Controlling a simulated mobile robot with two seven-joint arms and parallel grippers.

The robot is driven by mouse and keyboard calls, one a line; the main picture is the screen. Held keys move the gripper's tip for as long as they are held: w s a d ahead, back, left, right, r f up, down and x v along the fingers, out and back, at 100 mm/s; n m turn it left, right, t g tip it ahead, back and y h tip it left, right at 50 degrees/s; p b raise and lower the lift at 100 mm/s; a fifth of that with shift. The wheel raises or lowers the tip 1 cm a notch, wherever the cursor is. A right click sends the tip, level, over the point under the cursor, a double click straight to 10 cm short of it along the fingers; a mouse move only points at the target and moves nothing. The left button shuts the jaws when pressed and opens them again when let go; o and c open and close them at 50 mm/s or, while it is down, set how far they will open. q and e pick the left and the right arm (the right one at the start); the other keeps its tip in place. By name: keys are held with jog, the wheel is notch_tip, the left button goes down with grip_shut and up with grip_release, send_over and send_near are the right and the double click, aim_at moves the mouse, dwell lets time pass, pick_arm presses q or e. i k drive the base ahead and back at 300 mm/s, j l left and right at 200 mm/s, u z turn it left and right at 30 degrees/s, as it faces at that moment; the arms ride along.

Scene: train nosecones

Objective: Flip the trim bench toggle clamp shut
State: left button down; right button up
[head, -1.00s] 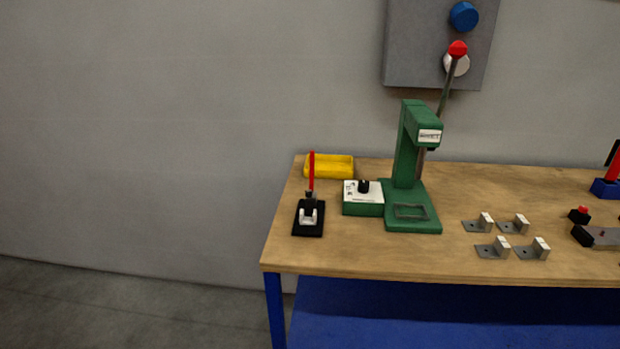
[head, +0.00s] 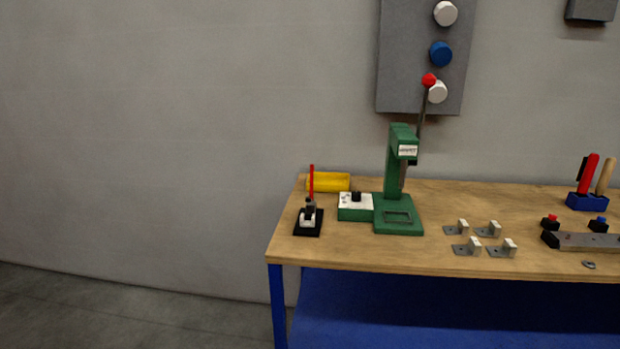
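The toggle clamp (head: 308,219) stands near the left end of the wooden bench (head: 345,255). It has a black base, a pale metal part and a red handle (head: 311,181) that points straight up. Neither of my grippers shows in the head view.
A green press (head: 398,185) with a red-knobbed lever and a green control box (head: 355,207) stand right of the clamp. A yellow bin (head: 328,182) lies behind it. Several metal brackets (head: 488,229), a tool holder (head: 587,202) and a grey fixture (head: 590,241) are further right. Bench front-left is clear.

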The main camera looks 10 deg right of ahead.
aim_at(309, 199)
jog(key=k, duration=0.15)
jog(key=z, duration=2.15)
jog(key=j, duration=1.9)
jog(key=i+j, duration=0.1)
jog(key=j, duration=1.8)
